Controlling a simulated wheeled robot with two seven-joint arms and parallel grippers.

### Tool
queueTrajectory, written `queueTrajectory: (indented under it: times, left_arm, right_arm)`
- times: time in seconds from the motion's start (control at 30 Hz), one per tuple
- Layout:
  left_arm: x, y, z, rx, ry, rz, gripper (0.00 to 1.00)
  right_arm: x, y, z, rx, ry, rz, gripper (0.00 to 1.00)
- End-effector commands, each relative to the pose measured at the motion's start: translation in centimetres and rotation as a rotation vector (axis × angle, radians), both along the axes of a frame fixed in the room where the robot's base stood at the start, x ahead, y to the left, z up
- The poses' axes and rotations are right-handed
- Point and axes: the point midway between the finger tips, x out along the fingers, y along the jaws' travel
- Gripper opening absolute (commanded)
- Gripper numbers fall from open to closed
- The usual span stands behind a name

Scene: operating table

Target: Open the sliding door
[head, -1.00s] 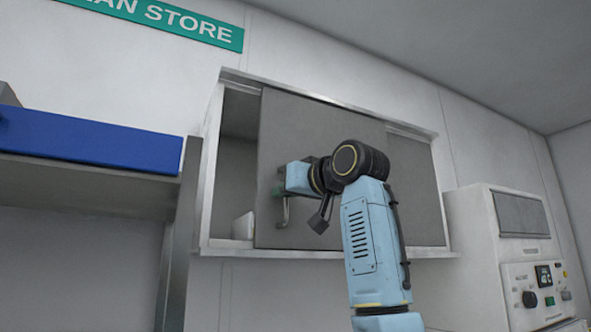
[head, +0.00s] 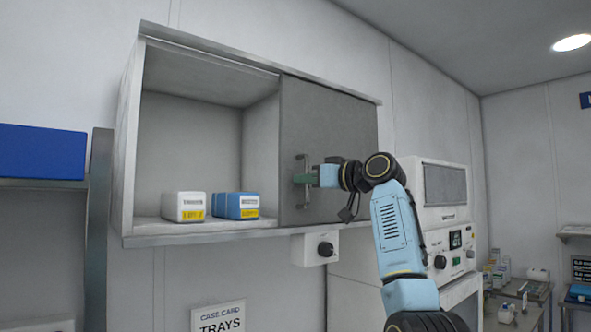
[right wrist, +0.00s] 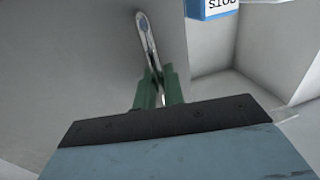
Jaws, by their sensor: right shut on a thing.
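The grey sliding door (head: 345,125) covers the right part of a wall cabinet (head: 128,150). The cabinet's left part stands wide open. The door's upright metal handle (head: 304,161) is near the door's left edge. My right gripper (head: 303,178) is shut on the handle. In the right wrist view, the green fingers (right wrist: 158,85) close around the lower part of the handle (right wrist: 147,38), which runs up beyond them. My left gripper is in neither view.
A white box (head: 183,206) and a blue-and-white box (head: 236,205) stand on the cabinet floor in the opening. A white machine (head: 440,205) stands to the right, behind my right arm. A blue bin (head: 42,151) sits on a shelf at the left.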

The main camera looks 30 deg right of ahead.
Motion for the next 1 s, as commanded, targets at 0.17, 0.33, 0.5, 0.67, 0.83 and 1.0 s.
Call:
queueTrajectory:
  times: [0.17,0.33,0.5,0.67,0.83,1.0]
  left_arm:
    - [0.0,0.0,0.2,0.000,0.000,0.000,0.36]
    - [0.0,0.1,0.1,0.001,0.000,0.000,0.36]
    - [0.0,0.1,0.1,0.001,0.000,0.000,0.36]
    - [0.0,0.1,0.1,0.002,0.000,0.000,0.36]
    - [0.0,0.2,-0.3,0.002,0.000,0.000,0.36]
    - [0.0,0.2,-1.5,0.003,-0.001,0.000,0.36]
  right_arm:
    - [-0.1,-0.4,0.2,0.001,-0.008,-0.002,0.00]
    - [-0.1,-0.4,0.2,0.001,-0.008,-0.002,0.00]
    - [-0.1,-0.3,0.2,0.002,-0.007,-0.001,0.15]
    - [0.0,-0.3,0.1,0.001,-0.004,0.000,0.15]
    - [-0.8,-0.6,0.0,0.000,-0.005,-0.001,0.15]
    - [-3.6,-1.6,-0.2,-0.001,-0.008,-0.004,0.15]
